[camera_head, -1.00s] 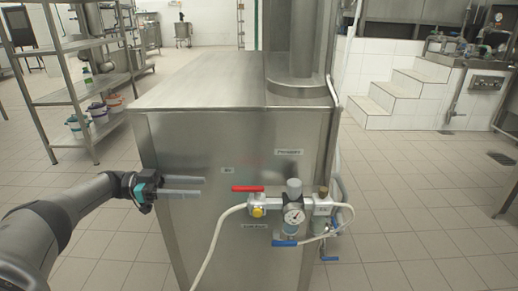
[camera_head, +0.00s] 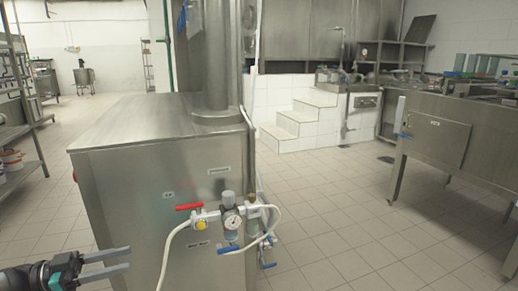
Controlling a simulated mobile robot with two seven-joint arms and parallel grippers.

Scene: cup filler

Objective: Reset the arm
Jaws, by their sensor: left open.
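My left gripper (camera_head: 108,264) comes in at the lower left corner of the head view. Its two grey fingers point right, apart from each other, with nothing between them. It shows in front of the lower left part of the steel cabinet (camera_head: 125,165). Only the gripper and a bit of the dark wrist show; the rest of the left arm is out of the picture. My right gripper is not in view.
A red-handled valve (camera_head: 189,207), a pressure gauge (camera_head: 231,221) and a white hose (camera_head: 172,250) are on the cabinet's front. White tiled steps (camera_head: 300,118) stand behind. A steel table (camera_head: 435,130) is at right. The tiled floor (camera_head: 350,220) between is clear.

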